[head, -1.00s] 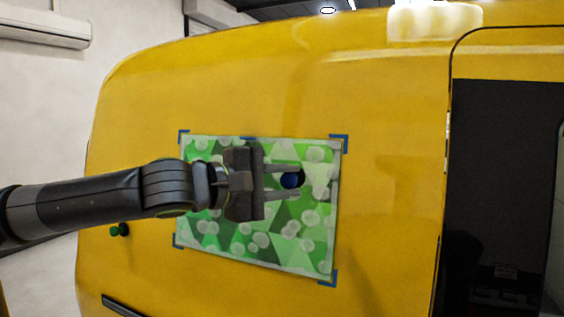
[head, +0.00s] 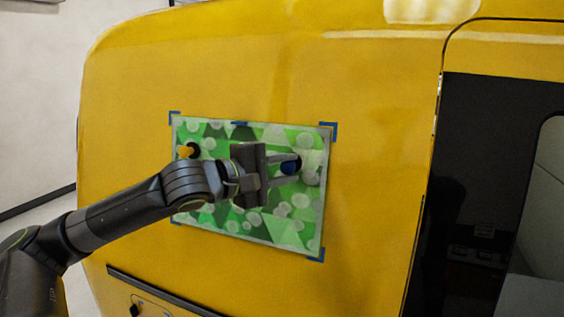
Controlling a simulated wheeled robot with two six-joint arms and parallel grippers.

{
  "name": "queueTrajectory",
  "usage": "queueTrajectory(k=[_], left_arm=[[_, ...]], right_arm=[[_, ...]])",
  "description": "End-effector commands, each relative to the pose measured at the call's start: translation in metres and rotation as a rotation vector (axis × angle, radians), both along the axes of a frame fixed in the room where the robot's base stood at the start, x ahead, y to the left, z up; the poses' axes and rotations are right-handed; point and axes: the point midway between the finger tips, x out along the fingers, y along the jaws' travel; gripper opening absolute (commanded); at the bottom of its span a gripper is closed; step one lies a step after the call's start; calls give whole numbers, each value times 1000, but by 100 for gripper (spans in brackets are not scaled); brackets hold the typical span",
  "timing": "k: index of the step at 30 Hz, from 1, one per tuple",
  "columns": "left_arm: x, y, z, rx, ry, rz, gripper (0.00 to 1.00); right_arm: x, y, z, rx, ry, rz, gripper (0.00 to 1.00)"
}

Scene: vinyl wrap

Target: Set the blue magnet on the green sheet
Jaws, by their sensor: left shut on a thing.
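The green sheet (head: 295,232), patterned with triangles and pale dots, lies flat against the yellow vehicle panel inside blue corner marks. My left gripper (head: 288,170) is in front of the sheet's right part. A dark shadow falls beside the magnet. I cannot tell whether the magnet touches the sheet. My left arm hides part of the sheet's lower left. My right gripper is not in view.
A yellow magnet (head: 184,151) with a dark part sits at the sheet's upper left. The yellow panel (head: 375,200) is bare to the right, up to a dark window (head: 480,150). A dark trim strip (head: 155,288) runs below.

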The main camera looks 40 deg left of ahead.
Motion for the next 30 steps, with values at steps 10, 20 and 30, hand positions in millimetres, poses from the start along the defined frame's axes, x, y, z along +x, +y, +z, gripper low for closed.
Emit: queueTrajectory(k=[10,20,30], left_arm=[[1,0,0,1,0,0,0],[0,0,-2,1,0,0,0],[0,-1,-5,1,0,0,0]], right_arm=[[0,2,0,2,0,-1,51],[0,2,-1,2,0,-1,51],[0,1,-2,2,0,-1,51]])
